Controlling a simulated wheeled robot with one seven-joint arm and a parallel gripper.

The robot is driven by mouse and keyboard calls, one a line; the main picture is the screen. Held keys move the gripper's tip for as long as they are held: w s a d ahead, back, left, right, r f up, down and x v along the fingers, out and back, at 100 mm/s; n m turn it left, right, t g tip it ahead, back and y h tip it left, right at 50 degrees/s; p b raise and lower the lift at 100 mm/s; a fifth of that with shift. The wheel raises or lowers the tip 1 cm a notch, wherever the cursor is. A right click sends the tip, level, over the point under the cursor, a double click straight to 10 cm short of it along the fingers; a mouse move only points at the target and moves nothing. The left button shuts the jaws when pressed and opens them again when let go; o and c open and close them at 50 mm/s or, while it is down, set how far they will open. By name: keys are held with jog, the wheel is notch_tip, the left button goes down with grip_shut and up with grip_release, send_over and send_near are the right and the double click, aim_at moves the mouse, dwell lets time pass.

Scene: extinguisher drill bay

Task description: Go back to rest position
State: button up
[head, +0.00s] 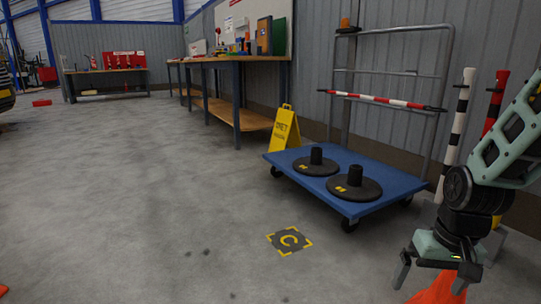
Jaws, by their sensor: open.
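My gripper (431,282) hangs at the lower right of the head view, with its fingers pointing down and spread apart. Nothing shows between the fingers. An orange object (437,290) is partly visible behind and below the fingers, cut off by the bottom edge. My green and black arm comes in from the right edge. I cannot tell from this view how far the gripper is from the orange object.
A blue platform cart (291,163) with two round black bases stands left of my arm. A yellow sign (285,129) stands behind it. Striped posts (457,120) stand near my arm. A workbench (237,102) lines the wall. Floor around the C marker (289,241) is clear.

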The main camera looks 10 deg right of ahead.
jog(key=s+a+r+n+p, duration=0.3)
jog(key=s+a+r+p, duration=0.25)
jog(key=a+r, duration=0.2)
jog(key=s+a+r+n+g+p, duration=0.1)
jog(key=s+a+r+n+p, duration=0.3)
jog(key=a+r+p, duration=0.3)
jog(key=s+a+r+n+p, duration=0.35)
jog(key=s+a+r, duration=0.2)
jog(key=r, duration=0.25)
notch_tip(320, 180, up, 36)
jog(key=w+p, duration=0.1)
jog(key=p, duration=3.5)
jog(key=shift+a+f, duration=0.15)
jog(key=shift+a, duration=0.2)
